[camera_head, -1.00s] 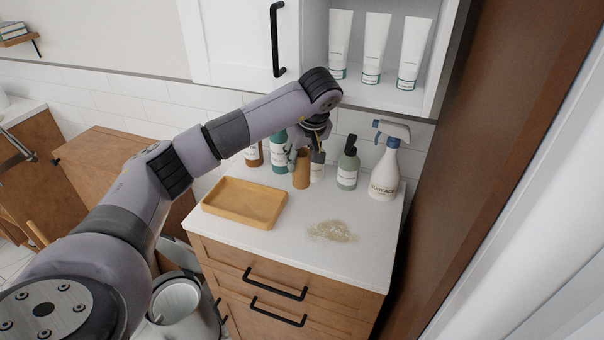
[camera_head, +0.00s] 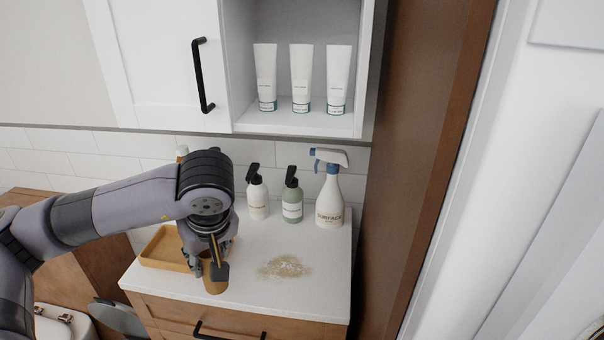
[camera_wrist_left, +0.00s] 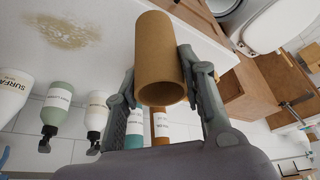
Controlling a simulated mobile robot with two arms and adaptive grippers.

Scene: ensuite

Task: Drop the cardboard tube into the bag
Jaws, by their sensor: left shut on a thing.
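The cardboard tube (camera_head: 215,284) is a short, open brown cylinder. My left gripper (camera_head: 212,262) is shut on it, with one finger on each side, over the front left part of the white counter. In the left wrist view the tube (camera_wrist_left: 160,55) sits between the two fingers of the left gripper (camera_wrist_left: 161,78), and its hollow end faces the camera. I cannot make out a bag in these views. My right gripper is not in view.
The counter (camera_head: 315,282) bears a wooden tray (camera_head: 158,256) on the left, a powdery spill (camera_head: 284,267), two pump bottles (camera_head: 257,200) (camera_head: 292,203) and a spray bottle (camera_head: 330,200) at the back. A wall cabinet (camera_head: 160,55) hangs above, and a brown panel (camera_head: 420,180) stands right.

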